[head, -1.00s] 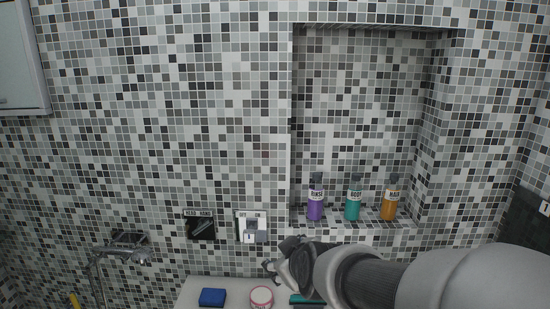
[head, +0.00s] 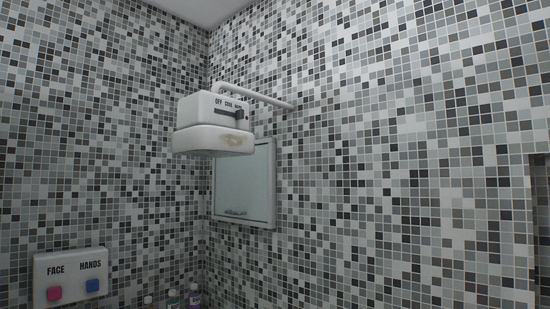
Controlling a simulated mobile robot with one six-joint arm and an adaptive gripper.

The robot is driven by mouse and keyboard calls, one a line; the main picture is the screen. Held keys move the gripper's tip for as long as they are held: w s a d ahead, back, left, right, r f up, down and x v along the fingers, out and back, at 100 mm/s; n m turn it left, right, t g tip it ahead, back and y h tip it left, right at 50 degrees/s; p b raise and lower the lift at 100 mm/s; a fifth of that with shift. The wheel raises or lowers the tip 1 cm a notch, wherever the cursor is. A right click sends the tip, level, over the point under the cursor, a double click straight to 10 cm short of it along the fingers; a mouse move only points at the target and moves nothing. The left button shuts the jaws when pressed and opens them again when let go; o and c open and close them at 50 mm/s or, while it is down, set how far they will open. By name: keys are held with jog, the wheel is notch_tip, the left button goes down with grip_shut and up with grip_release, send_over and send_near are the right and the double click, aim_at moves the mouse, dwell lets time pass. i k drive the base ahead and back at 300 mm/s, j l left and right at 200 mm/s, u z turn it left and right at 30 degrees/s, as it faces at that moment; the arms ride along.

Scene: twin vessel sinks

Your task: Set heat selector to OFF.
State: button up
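The heat selector is a white box (head: 208,105) on an arm from the tiled wall, seen in the head view left of the middle. Its front reads OFF, COOL and a third word that is hard to read. A dark slot (head: 224,112) runs below the labels. A dark slider knob (head: 239,114) sits at the right end of the slot, away from OFF. My gripper is not in the current view, so its state does not show.
A white panel (head: 72,261) marked FACE and HANDS is at lower left. Several bottle tops (head: 172,299) show at the bottom edge.

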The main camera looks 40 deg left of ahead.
aim_at(239, 115)
jog(key=u, duration=1.9)
